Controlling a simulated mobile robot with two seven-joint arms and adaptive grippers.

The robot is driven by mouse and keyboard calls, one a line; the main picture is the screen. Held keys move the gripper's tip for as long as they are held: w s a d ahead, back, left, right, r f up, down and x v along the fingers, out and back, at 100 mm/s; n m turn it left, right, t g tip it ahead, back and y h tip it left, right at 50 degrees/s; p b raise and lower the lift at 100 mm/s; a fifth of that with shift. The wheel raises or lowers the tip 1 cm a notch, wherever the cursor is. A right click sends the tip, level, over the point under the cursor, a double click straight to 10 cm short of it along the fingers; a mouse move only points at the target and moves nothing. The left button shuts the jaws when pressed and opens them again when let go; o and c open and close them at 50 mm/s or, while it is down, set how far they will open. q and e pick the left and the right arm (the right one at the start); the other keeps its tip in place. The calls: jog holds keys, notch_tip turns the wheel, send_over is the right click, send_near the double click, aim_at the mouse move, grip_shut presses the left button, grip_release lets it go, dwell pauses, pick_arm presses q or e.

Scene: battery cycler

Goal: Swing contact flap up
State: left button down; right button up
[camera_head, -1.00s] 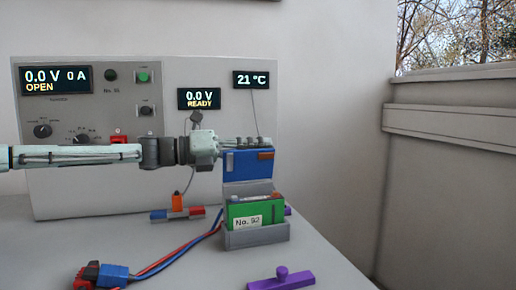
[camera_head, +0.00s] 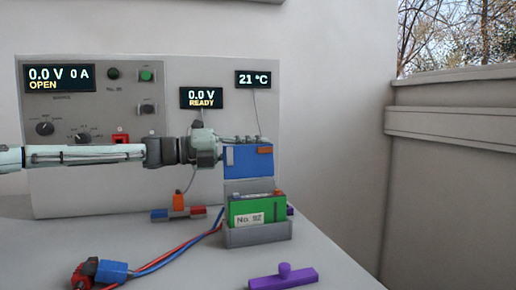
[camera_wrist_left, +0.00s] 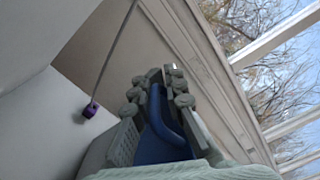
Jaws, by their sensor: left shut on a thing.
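The contact flap (camera_head: 248,162) is a blue panel with a pale and a brown contact on its face. It stands raised, its face toward me, above the green battery marked No. 92 (camera_head: 270,206), which sits in a grey holder (camera_head: 258,236). My left gripper (camera_head: 240,141) reaches in from the left and is shut on the flap's top edge. In the left wrist view the fingers (camera_wrist_left: 165,80) close around a blue part of the flap (camera_wrist_left: 160,125). The flap's hinge is not clear to see. My right gripper is not in view.
The grey cycler panel (camera_head: 205,75) with its displays and knobs stands behind my left arm. Red and blue cables run to a connector (camera_head: 108,271) at the front left. A purple knobbed bar (camera_head: 284,278) lies in front of the holder. A red, orange and blue piece (camera_head: 178,207) lies behind.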

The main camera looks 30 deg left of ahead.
aim_at(241, 148)
pick_arm(q)
jog(key=c, duration=1.6)
grip_release()
jog(key=shift+w+a+f, duration=0.1)
jog(key=shift+a+f, duration=0.05)
jog(key=shift+f, duration=0.4)
jog(key=shift+c, duration=0.2)
jog(key=shift+r, duration=0.1)
jog(key=shift+r, duration=0.15)
jog(key=shift+s+a+r, duration=0.15)
jog(key=shift+s, duration=0.15)
jog(key=shift+v, duration=1.5)
jog(key=v, duration=0.8)
jog(key=shift+s, duration=0.2)
jog(key=shift+a, duration=0.1)
